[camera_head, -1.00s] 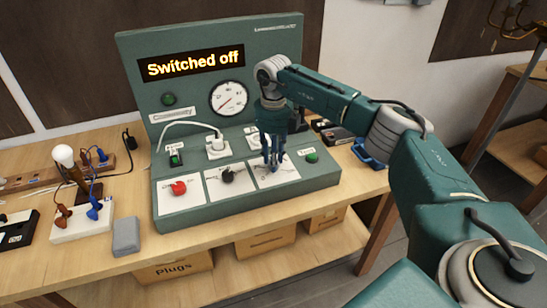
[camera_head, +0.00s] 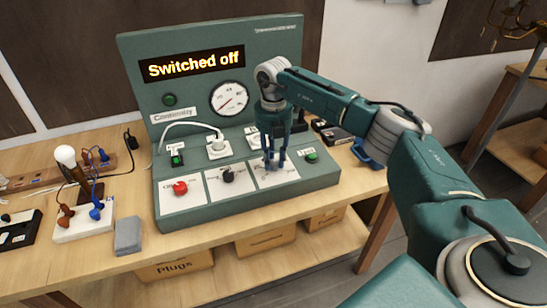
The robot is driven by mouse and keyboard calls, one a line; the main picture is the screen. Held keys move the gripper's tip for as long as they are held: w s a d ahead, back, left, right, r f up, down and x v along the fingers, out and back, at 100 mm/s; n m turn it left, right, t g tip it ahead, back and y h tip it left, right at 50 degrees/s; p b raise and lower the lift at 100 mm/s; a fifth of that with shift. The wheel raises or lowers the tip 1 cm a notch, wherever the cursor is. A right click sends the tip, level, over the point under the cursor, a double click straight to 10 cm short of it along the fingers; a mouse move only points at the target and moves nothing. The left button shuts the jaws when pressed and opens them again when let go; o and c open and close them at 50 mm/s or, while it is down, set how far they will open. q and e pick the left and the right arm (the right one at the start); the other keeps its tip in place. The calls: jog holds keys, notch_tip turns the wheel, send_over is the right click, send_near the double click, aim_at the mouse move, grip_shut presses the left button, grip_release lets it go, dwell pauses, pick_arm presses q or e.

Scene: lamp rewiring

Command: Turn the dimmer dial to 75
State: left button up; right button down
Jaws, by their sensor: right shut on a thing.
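The green test console (camera_head: 250,197) stands on the wooden bench, with the lit text "Switched off" on its display (camera_head: 192,64). Three white dial plates lie along its sloped front: one with a red knob (camera_head: 180,188), one with a black knob (camera_head: 228,174), and a right plate (camera_head: 277,179). My right gripper (camera_head: 274,164) points down over the right plate and is shut on the dial there. The gripper fingers hide that dial, so its setting cannot be read. My left gripper is not in view.
A round gauge (camera_head: 229,98) and a white plug (camera_head: 216,141) with a cable are on the console. A green button (camera_head: 311,156) sits right of my gripper. A lamp bulb (camera_head: 65,155) and a grey block (camera_head: 128,235) stand at left.

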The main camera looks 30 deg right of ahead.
aim_at(273, 161)
jog(key=shift+w+r+m, duration=0.15)
jog(key=shift+r+m, duration=0.05)
jog(key=shift+m, duration=0.4)
jog(key=c, duration=1.4)
grip_release()
jog(key=shift+c, duration=0.2)
jog(key=shift+o, duration=0.2)
jog(key=shift+f, duration=0.1)
notch_tip(273, 161, up, 12)
